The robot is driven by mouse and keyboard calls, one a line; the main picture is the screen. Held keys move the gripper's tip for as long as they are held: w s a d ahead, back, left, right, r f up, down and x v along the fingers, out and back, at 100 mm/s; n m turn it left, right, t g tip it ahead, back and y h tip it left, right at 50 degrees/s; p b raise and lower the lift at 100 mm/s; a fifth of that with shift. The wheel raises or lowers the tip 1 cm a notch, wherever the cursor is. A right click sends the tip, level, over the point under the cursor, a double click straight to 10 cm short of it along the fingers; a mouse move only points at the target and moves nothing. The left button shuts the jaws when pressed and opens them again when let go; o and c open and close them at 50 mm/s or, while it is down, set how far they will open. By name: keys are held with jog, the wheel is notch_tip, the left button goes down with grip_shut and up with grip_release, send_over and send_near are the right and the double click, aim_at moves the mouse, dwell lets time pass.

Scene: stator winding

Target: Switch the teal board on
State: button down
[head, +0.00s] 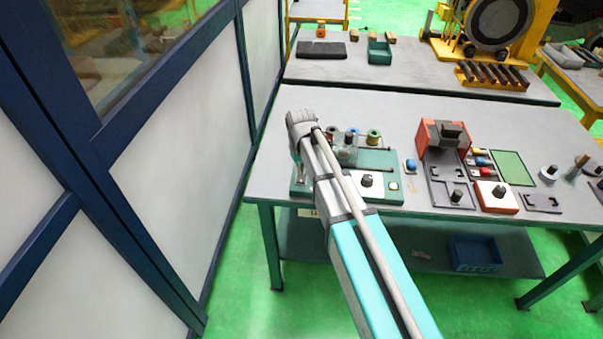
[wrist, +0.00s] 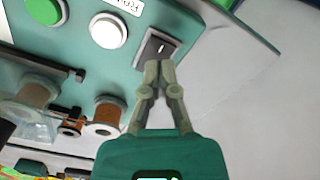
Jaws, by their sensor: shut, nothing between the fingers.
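The teal board (wrist: 85,55) fills the upper left of the wrist view. In the head view the teal board (head: 383,160) lies at the left end of the near table, partly hidden by my arm. A black rocker switch (wrist: 153,48) with a white mark sits near the board's edge in the wrist view. Whether it is on or off I cannot tell. My gripper (wrist: 159,66) is shut and empty, its tips at the near edge of the switch. Whether they touch it I cannot tell. A white button (wrist: 108,30) and a green button (wrist: 45,9) sit beside the switch.
Copper-coloured spools (wrist: 104,116) stand on the board left of my fingers. A blue-topped part (head: 410,166) and a red fixture (head: 430,138) stand right of the board. A panelled wall (head: 185,130) rises close on the left. Bare grey tabletop (wrist: 260,100) lies right of my gripper.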

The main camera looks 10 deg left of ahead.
aim_at(301, 180)
jog(key=shift+r+p, duration=2.05)
jog(key=shift+r, duration=0.2)
jog(key=s+d+m, duration=0.3)
jog(key=s+d, duration=0.4)
jog(key=d, duration=0.6)
jog(key=s+d+m, duration=0.3)
jog(key=s+d, duration=0.5)
jog(key=d, duration=0.4)
jog(key=shift+d, duration=0.4)
